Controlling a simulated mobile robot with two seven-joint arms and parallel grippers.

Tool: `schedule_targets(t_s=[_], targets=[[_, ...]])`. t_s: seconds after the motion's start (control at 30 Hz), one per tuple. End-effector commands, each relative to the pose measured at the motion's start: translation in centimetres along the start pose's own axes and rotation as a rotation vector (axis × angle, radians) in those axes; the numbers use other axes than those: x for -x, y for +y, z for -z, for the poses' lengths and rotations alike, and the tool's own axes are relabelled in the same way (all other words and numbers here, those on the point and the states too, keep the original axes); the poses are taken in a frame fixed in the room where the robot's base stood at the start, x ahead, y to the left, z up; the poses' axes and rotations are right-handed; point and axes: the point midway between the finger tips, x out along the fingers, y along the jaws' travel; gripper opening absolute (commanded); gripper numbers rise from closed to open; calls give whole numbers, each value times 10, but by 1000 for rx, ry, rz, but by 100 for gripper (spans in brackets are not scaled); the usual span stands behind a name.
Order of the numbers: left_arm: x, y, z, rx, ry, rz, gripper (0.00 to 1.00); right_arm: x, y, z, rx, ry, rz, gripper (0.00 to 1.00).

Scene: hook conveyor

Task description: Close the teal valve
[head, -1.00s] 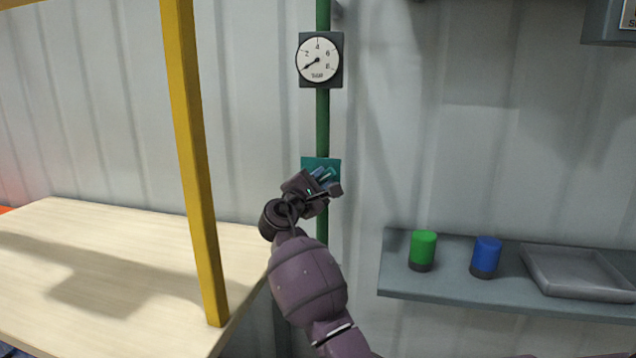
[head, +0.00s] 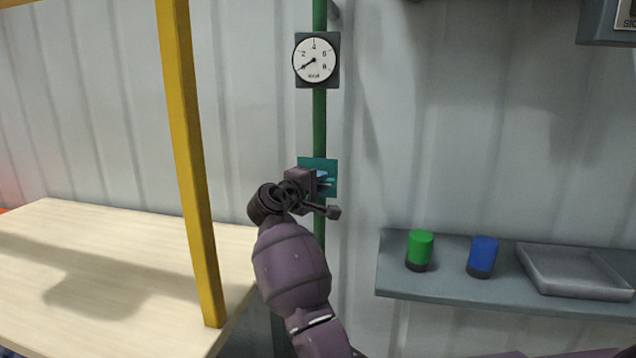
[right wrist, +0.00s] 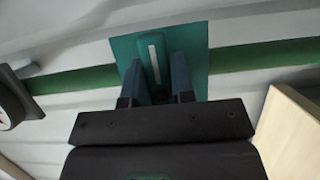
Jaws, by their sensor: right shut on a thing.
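The teal valve shows in the head view as a teal plate (head: 329,164) on the vertical green pipe, below the gauge. In the right wrist view its teal handle (right wrist: 148,60), with a white stripe, stands in front of the plate (right wrist: 196,45). The handle lies across the green pipe there. My right gripper (head: 324,179) is at the valve, its fingers nearly level in the head view. In the right wrist view its two blue-grey fingers (right wrist: 157,78) are on both sides of the handle, shut on it. My left gripper is not in view.
A round gauge (head: 316,61) sits on the green pipe (head: 319,125) above the valve. A yellow post (head: 190,165) and a wooden table (head: 110,270) are to the left. A grey shelf (head: 450,285) at right holds a green cylinder (head: 420,248), a blue cylinder (head: 483,255) and a tray (head: 575,285).

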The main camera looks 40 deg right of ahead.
Motion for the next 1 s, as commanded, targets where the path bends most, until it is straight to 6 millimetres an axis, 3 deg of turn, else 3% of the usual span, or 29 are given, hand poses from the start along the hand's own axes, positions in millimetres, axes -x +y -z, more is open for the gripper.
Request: schedule_targets(t_s=[0.5, 0.53, 0.67, 1.0], targets=[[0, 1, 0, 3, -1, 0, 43, 0, -1, 0, -18, -1, 9, 0], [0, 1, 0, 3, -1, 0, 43, 0, -1, 0, -18, -1, 9, 28], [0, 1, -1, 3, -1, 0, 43, 0, -1, 0, -17, 0, 8, 48], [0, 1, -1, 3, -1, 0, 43, 3, -1, 0, -15, 1, 7, 49]])
